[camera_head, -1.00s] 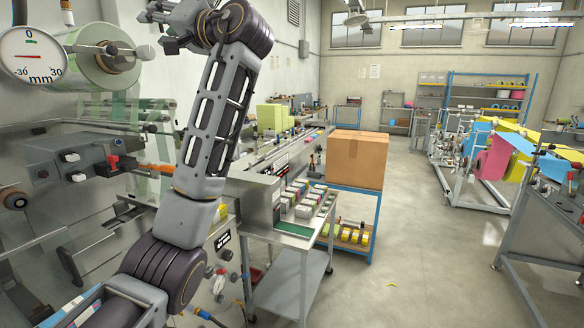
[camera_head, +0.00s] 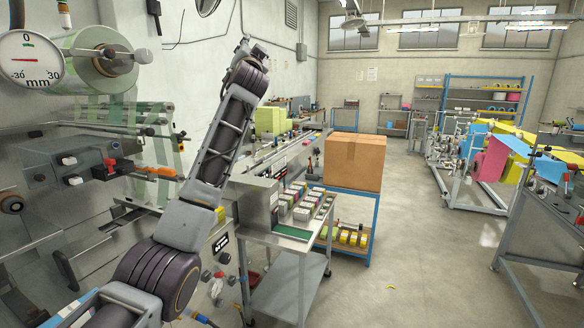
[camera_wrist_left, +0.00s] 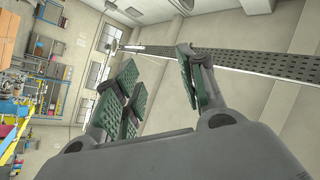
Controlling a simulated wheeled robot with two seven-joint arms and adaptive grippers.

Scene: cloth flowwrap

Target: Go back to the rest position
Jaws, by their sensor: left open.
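My left arm (camera_head: 212,150) rises from the lower left of the head view to a dark joint near the top centre. I cannot make out the left gripper itself in that view. In the left wrist view, my left gripper (camera_wrist_left: 158,62) is open, with its green-padded fingers apart and nothing between them. That view is rolled on its side and looks along the upper wall and ceiling, with the fingers clear of everything. My right gripper is in neither view.
A wrapping machine with a film roll (camera_head: 100,60) and a control box (camera_head: 68,160) stands left of and behind my arm. A table with small packs (camera_head: 298,232) and a cardboard box (camera_head: 355,160) stand right of it.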

